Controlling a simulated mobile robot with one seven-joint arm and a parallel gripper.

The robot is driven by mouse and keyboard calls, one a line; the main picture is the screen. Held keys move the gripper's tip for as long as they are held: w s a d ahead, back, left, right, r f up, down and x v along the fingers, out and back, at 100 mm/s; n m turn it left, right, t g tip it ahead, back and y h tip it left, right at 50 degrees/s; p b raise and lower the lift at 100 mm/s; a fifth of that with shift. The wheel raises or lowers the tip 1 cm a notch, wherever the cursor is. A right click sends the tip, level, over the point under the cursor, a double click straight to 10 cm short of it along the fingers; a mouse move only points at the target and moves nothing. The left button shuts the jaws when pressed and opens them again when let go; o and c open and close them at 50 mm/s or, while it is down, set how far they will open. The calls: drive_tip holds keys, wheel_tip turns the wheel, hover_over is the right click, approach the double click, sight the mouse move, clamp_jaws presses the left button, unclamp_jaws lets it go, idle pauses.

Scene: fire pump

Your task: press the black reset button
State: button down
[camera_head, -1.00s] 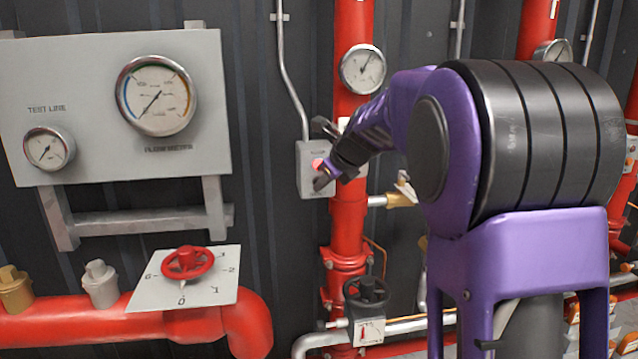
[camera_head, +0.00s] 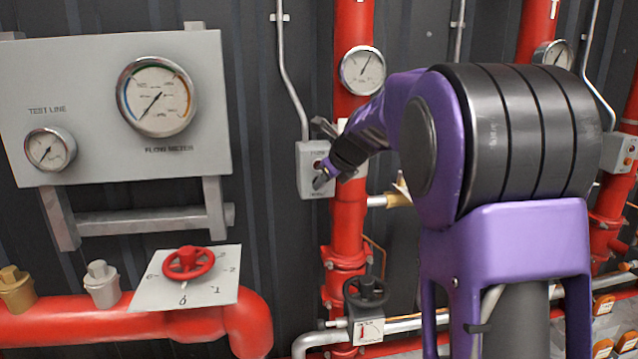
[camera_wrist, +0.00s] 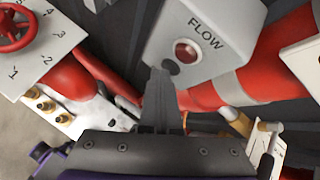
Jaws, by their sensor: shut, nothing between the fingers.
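The black reset button (camera_wrist: 170,68) is on the face of the grey FLOW box (camera_wrist: 222,62), just below a dark red lamp (camera_wrist: 187,52). In the wrist view my gripper (camera_wrist: 159,76) is shut and empty, its fingertips at the button's lower left edge and overlapping it slightly. I cannot tell whether they touch it. In the head view the grey box (camera_head: 309,185) hangs left of the red vertical pipe, and my gripper's end is in front of it. The button is hidden there.
The red vertical pipe (camera_head: 347,228) with a gauge (camera_head: 362,70) stands close to the right of the box. A gauge panel (camera_head: 80,85) is at left, above a red handwheel (camera_head: 188,263). A black handwheel (camera_head: 366,291) is below.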

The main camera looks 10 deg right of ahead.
drive_tip(key=shift+s, duration=0.95)
drive_tip(key=shift+s+b, duration=0.6)
drive_tip(key=shift+s, duration=1.9)
